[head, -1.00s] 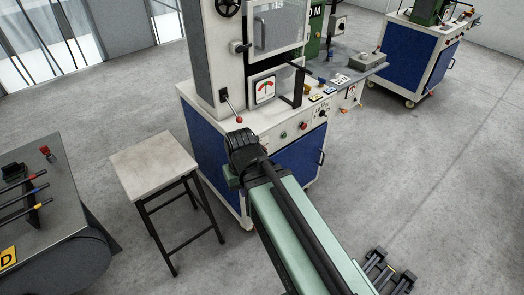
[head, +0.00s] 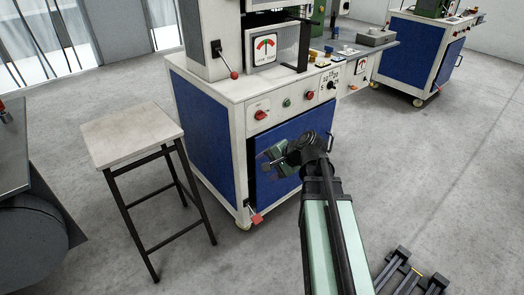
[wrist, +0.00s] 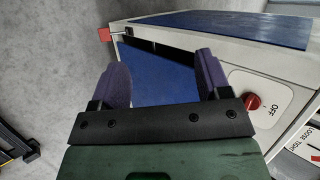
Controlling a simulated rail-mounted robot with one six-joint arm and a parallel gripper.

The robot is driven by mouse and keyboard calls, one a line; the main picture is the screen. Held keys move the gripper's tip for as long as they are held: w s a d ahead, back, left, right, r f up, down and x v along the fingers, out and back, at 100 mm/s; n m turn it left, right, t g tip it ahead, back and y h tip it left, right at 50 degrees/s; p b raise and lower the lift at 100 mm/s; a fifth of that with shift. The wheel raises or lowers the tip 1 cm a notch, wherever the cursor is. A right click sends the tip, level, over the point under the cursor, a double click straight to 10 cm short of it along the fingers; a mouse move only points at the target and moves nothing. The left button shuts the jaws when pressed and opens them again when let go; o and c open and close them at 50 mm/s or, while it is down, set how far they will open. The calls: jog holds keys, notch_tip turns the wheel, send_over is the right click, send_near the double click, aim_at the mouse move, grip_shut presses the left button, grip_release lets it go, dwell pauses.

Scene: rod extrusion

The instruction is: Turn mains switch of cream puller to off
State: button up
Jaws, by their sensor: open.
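The cream puller (head: 223,92) is a cream cabinet with blue panels, in the middle of the head view. Its red switch knob (head: 261,114) sits on a white plate at the left end of the front panel. In the wrist view the red knob (wrist: 253,102) is right of my fingers, beside the word OFF; I cannot tell which way it points. My gripper (head: 272,158) is in front of the blue door, below the knob and apart from it. Its two purple fingers (wrist: 162,72) are open with nothing between them.
A green button (head: 287,102), a red button (head: 310,96) and a black dial (head: 332,85) lie right of the knob. A red-knobbed lever (head: 234,75) stands above. A stool (head: 130,137) is at left. The floor to the right is mostly clear.

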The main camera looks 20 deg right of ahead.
jog(key=w+d+f+m+t+b, duration=0.4)
jog(key=d+m, duration=0.1)
jog(key=m, duration=0.2)
jog(key=m+t+h+p, duration=0.15)
jog(key=m+t, duration=0.45)
jog(key=m, duration=0.8)
send_near(264, 117)
jog(key=x, duration=1)
jog(key=shift+c, duration=0.4)
jog(key=c, duration=0.8)
jog(key=shift+c, duration=0.2)
